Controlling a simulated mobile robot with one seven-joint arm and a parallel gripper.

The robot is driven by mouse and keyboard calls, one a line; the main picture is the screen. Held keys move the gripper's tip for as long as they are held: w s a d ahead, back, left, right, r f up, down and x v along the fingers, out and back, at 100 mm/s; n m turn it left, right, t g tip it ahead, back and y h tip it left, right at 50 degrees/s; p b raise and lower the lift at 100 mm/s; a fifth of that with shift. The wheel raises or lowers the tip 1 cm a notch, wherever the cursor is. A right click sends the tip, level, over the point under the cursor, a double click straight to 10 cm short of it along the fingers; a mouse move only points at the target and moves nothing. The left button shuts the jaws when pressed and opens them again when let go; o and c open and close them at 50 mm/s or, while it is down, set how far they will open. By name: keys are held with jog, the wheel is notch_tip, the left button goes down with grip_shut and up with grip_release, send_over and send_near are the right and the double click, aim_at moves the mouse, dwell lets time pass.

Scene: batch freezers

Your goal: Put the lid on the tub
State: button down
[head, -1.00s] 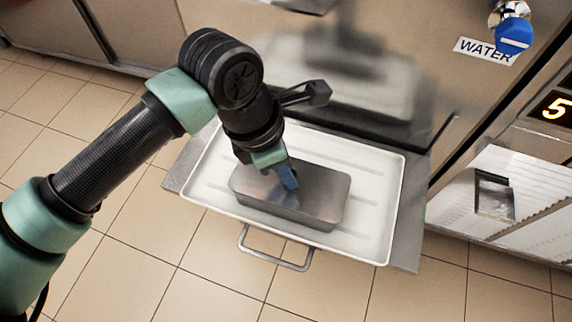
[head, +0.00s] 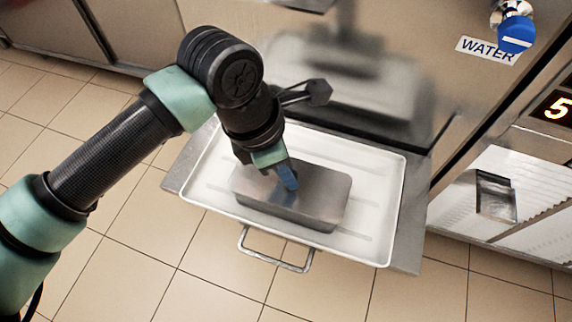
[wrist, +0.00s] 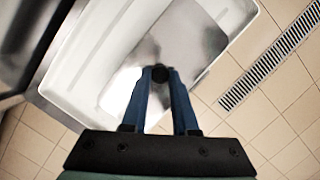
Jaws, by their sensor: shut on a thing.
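The metal tub (head: 310,218) is a long grey box with rounded corners, standing on a white tray. A flat grey metal lid (head: 325,184) lies over its top, lined up with the rim; I cannot tell whether a thin gap remains. In the wrist view the lid (wrist: 185,42) is shiny and partly hidden by my fingers. My gripper (head: 289,180) points down at the lid's middle. In the wrist view its blue fingers (wrist: 160,78) are shut on the lid's round black knob (wrist: 159,73). The tub's inside is hidden.
The white tray (head: 376,240) has free room around the tub and sits on a grey metal shelf (head: 408,248) with a wire handle (head: 262,262) in front. A steel machine front (head: 420,60) stands close behind. A floor drain grate (wrist: 270,70) shows in the wrist view.

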dwell(0.6)
jog(key=c, duration=0.5)
grip_release()
jog(key=o, duration=0.5)
jog(key=shift+r+p, duration=1.85)
jog(key=shift+r, duration=1.65)
